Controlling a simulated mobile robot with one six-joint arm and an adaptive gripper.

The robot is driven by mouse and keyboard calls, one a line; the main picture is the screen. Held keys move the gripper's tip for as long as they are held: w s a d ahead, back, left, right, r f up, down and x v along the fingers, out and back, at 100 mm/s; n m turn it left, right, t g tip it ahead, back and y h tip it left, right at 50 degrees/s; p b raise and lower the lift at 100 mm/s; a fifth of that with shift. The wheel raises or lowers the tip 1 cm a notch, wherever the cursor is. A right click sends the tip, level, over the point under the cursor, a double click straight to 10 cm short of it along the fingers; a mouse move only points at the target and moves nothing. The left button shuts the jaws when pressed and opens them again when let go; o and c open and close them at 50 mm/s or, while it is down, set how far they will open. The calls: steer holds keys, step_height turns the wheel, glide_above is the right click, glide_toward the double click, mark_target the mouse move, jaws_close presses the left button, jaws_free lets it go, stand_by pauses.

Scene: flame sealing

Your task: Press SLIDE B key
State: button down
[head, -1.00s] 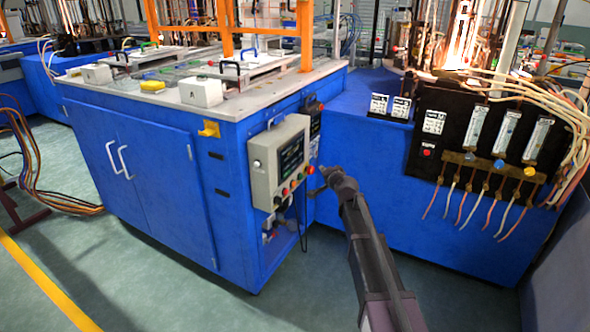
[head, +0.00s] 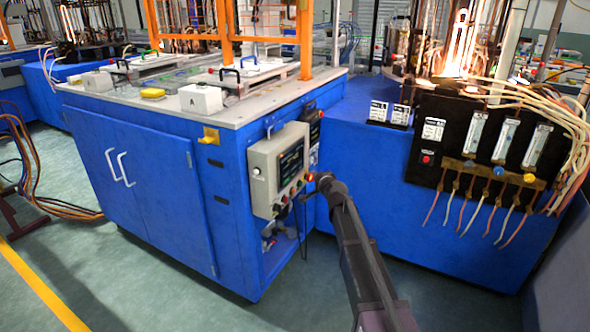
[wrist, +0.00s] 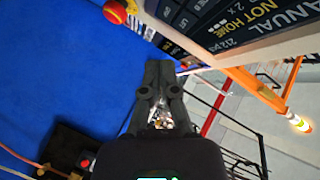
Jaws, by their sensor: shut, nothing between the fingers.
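The grey control panel (head: 262,172) stands on the side of the blue cabinet, with a dark screen (head: 291,159) and a row of coloured buttons below it. In the wrist view the screen (wrist: 205,22) shows close up at the top right, tilted, with "MANUAL" and "NOT HOME" and a few dark keys partly in view. I cannot read a SLIDE B label. My gripper (wrist: 160,72) is shut and empty, with its fingertips below the screen's lower edge in the picture. In the head view my gripper (head: 323,181) is just right of the panel.
A red and yellow knob (wrist: 115,11) is at the wrist view's top left. The blue cabinet (head: 160,190) carries a pale worktop. A black gauge board (head: 425,185) with hoses stands at the right. Green floor is open at the front left.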

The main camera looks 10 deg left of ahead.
mark_target(293, 168)
steer(key=shift+w+a, duration=0.35)
steer(key=shift+a, duration=0.55)
steer(key=shift+w+a, duration=0.3)
steer(key=shift+a, duration=0.6)
steer(key=shift+w+a, duration=0.35)
steer(key=shift+a, duration=0.55)
